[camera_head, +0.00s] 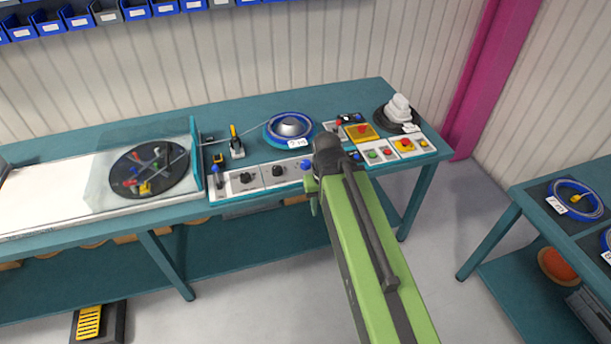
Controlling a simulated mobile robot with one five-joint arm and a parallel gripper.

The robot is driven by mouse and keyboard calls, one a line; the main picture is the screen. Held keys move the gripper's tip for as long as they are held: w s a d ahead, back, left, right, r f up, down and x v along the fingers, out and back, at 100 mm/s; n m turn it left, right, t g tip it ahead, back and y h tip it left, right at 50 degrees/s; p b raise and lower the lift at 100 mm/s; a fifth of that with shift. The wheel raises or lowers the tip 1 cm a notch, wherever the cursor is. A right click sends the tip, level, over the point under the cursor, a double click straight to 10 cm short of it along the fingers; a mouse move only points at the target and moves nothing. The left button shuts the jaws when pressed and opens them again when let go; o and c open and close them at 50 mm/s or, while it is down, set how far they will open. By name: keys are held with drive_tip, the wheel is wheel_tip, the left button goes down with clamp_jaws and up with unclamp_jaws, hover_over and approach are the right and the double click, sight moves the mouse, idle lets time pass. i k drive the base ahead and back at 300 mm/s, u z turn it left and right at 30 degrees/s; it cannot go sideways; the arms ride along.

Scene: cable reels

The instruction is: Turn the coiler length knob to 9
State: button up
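The coiler's control strip (262,188) runs along the front edge of the teal bench. It carries two black knobs, a left one (246,178) and a right one (277,171), each on a white plate. Their scale marks and numbers are too small to read, so I cannot tell which is the length knob or its setting. The coiler's black disc (150,180), with several coloured pegs, lies to the left behind a clear guard. My green arm reaches up from the bottom to the bench edge, right of the knobs. My gripper's fingers do not show.
A blue cable reel (289,129) sits behind the strip. A blue-topped control (306,165) is close to my arm's end. Button boxes (381,154) and a white spool (398,108) stand at the right. A second table (535,218) with cable coils is farther right, across clear floor.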

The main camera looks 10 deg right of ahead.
sight(306, 163)
drive_tip(key=u, duration=0.15)
drive_tip(key=i, duration=0.6)
drive_tip(key=u, duration=0.3)
drive_tip(key=k, duration=1.3)
drive_tip(key=z, duration=0.25)
drive_tip(key=i, duration=1.6)
drive_tip(key=u, duration=0.05)
